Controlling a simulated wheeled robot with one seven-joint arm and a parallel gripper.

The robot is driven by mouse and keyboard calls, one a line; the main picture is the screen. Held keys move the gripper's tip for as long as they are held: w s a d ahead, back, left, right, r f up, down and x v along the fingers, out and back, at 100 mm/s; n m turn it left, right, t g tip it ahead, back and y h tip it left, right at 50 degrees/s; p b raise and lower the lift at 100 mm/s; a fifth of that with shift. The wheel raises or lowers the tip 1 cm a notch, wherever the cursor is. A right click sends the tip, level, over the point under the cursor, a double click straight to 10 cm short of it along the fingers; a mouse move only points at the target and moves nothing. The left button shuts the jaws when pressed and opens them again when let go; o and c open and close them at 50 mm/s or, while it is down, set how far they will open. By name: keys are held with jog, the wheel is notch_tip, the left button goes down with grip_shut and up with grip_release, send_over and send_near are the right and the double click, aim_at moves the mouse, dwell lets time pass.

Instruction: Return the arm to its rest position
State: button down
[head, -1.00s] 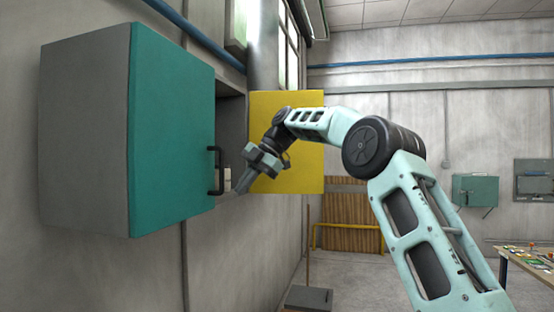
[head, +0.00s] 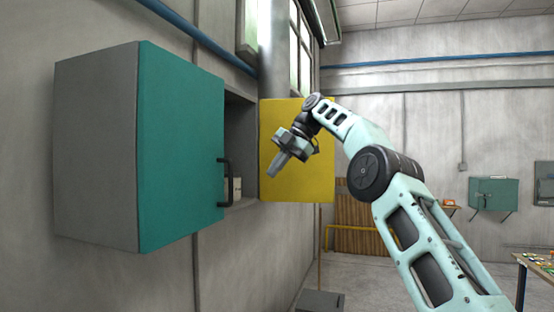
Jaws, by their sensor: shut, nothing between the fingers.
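My gripper (head: 273,173) hangs in the air in front of the open yellow door (head: 318,170) of a wall cabinet, to the right of the cabinet's opening. Its fingers are together, point down and to the left, and hold nothing. My arm is bent, with the elbow high at the right of the view. The gripper is apart from the black handle (head: 228,185) on the teal door (head: 182,150).
The grey cabinet (head: 95,150) is on the left wall. A small pale item (head: 236,189) stands inside. A table (head: 537,268) with small items is at the right edge. A smaller teal box (head: 494,194) hangs on the far wall. Floor between is open.

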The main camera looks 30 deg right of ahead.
jog(key=shift+d+r, duration=0.2)
jog(key=shift+r, duration=0.05)
jog(key=s+a+f+m+h, duration=0.2)
jog(key=a+f+m, duration=0.35)
jog(key=f, duration=0.25)
jog(key=s+a+f+m+h, duration=0.2)
jog(key=a+f+m, duration=0.35)
jog(key=f, duration=0.35)
jog(key=s+f+m+h, duration=0.1)
jog(key=s+f+m, duration=0.4)
jog(key=s, duration=0.4)
jog(key=s+f+m+h, duration=0.1)
jog(key=s+f+m, duration=0.2)
jog(key=s+f, duration=0.4)
jog(key=s+f+m+h, duration=0.1)
jog(key=s+f+m, duration=0.3)
jog(key=s, duration=0.6)
jog(key=s+a+f+n+g+b, duration=0.1)
jog(key=s+a+f+n+b, duration=0.3)
jog(key=s+a+f+b, duration=0.2)
jog(key=s+a+f+n+g+b, duration=0.1)
jog(key=s+a+f+n+b, duration=0.3)
jog(key=a, duration=0.7)
notch_tip(320, 180, down, 4)
jog(key=s+b, duration=0.2)
jog(key=b, duration=0.3)
jog(key=shift+s+a+f+g+y+b, duration=0.2)
jog(key=shift+s+a+g+y+b, duration=0.05)
jog(key=shift+a+g+y+b, duration=0.15)
jog(key=shift+d, duration=0.1)
